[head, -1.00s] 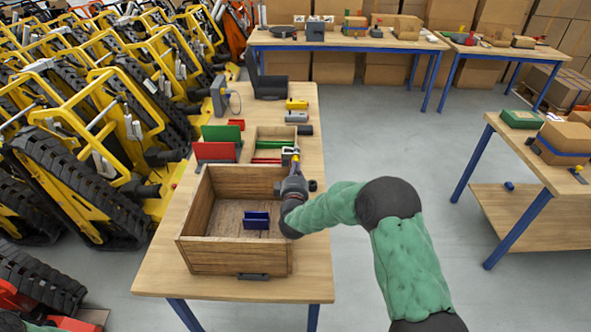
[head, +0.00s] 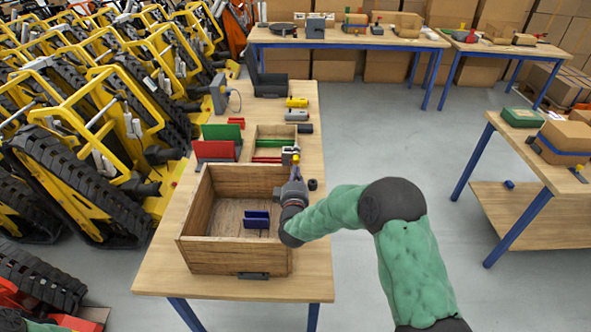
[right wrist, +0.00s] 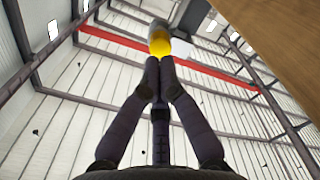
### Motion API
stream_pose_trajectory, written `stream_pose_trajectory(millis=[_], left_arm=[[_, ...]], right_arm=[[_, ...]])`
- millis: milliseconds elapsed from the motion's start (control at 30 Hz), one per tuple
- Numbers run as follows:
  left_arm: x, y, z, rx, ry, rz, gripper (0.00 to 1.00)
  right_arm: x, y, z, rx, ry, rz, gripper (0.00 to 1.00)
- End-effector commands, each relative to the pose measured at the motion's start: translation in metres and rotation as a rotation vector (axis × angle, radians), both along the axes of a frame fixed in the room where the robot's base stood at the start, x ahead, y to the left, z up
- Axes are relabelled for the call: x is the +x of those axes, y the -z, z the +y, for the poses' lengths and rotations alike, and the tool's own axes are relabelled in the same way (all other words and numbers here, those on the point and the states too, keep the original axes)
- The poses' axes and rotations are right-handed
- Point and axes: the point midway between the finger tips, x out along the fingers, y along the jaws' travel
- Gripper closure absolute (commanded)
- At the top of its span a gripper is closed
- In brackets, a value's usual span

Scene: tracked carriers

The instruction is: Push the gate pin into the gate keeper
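A small white and dark block (head: 288,154), which looks like the gate keeper, stands at the right end of the shallow wooden tray. A yellow knob, apparently the gate pin's end, shows in the right wrist view (right wrist: 160,43) just past my fingertips, with a grey-white body behind it. My right gripper (head: 295,172) is above the table's right side, pointing at the block; its fingers (right wrist: 159,66) are together with their tips at the knob. I cannot tell whether they touch it. The pin's shaft is hidden. My left gripper is out of view.
A wooden crate (head: 190,215) with a blue piece (head: 256,219) inside stands left of my right wrist. A black cylinder (head: 312,184) stands close to the wrist's right. Red and green plates (head: 215,151) stand behind the crate. The floor right of the table is clear.

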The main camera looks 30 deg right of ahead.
Motion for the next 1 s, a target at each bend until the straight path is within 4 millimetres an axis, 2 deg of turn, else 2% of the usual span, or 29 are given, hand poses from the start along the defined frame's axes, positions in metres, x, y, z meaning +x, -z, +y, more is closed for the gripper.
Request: stream_pose_trajectory(millis=[167,400,600,800,1000], left_arm=[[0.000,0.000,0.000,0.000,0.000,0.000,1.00],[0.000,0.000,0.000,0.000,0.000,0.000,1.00],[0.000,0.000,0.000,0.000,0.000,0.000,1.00],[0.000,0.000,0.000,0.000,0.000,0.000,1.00],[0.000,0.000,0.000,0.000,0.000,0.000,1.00]], right_arm=[[-0.019,0.000,0.013,0.000,-0.003,0.000,1.00],[-0.060,-0.001,0.038,0.000,-0.003,-0.001,1.00],[-0.085,-0.001,0.053,0.000,-0.002,-0.002,1.00],[-0.096,-0.001,0.060,0.000,-0.001,-0.002,1.00],[-0.097,-0.001,0.060,0.000,0.000,-0.002,1.00]])
